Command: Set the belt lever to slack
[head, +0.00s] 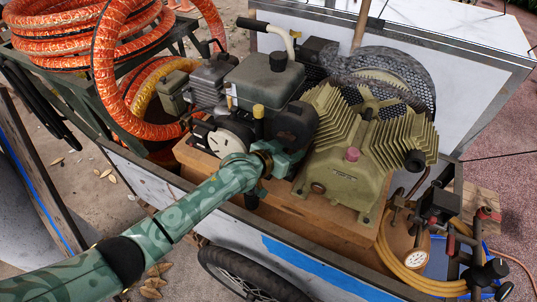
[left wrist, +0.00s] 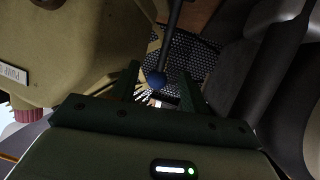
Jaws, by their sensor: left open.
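The belt lever shows in the left wrist view as a dark rod with a blue ball knob (left wrist: 157,80). My left gripper (left wrist: 160,73) is open, with one finger on each side of the knob. The knob appears between the fingers; I cannot tell whether either finger touches it. In the head view my left gripper (head: 284,163) is between the engine (head: 266,80) and the olive compressor (head: 355,150). The lever is hidden there behind the gripper and machinery. The lever's slack or tight setting cannot be told. My right gripper is not in view.
A perforated belt guard (head: 405,75) stands behind the compressor and also shows in the left wrist view (left wrist: 185,50). Orange hose coils (head: 130,60) lie at the back left. A pressure gauge (head: 416,259) and yellow hose (head: 390,262) are at the cart's right end.

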